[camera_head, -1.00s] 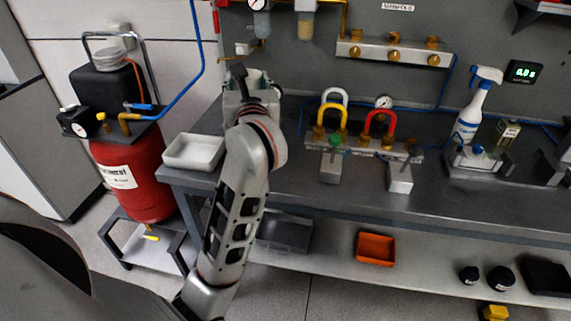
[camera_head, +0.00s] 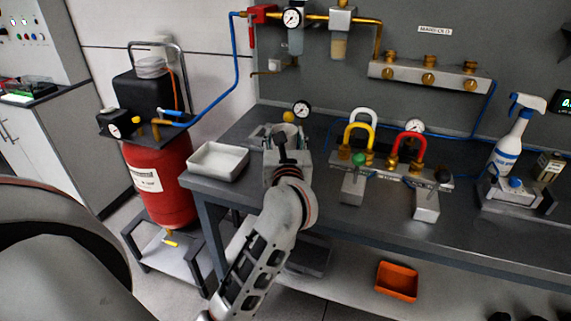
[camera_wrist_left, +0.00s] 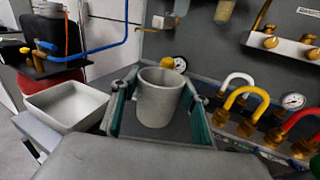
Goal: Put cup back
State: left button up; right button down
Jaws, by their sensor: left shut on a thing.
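The grey, open-topped cup (camera_wrist_left: 158,97) sits upright between the teal-lined fingers of my left gripper (camera_wrist_left: 155,108) in the left wrist view. The gripper is shut on it. In the head view my left gripper (camera_head: 287,146) is over the back left of the workbench, right of the white tray, and the cup's rim (camera_head: 286,131) shows at its far end. The cup's base is hidden, so I cannot tell whether it touches the bench. My right gripper is not in view.
A white tray (camera_head: 218,161) sits on the bench's left corner. A gauge (camera_head: 301,109) stands just behind the cup. Yellow (camera_head: 358,136) and red (camera_head: 408,149) shackles stand to the right. Filter units (camera_head: 339,38) hang on the wall above. A red tank (camera_head: 161,179) stands left.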

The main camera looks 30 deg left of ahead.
pick_arm(q)
notch_tip(320, 180, down, 7)
jog(key=shift+r+b, duration=0.15)
jog(key=shift+b, duration=0.55)
jog(key=shift+f, duration=0.4)
jog(key=shift+f, duration=0.2)
jog(key=o, duration=1)
jog(key=shift+r, duration=0.2)
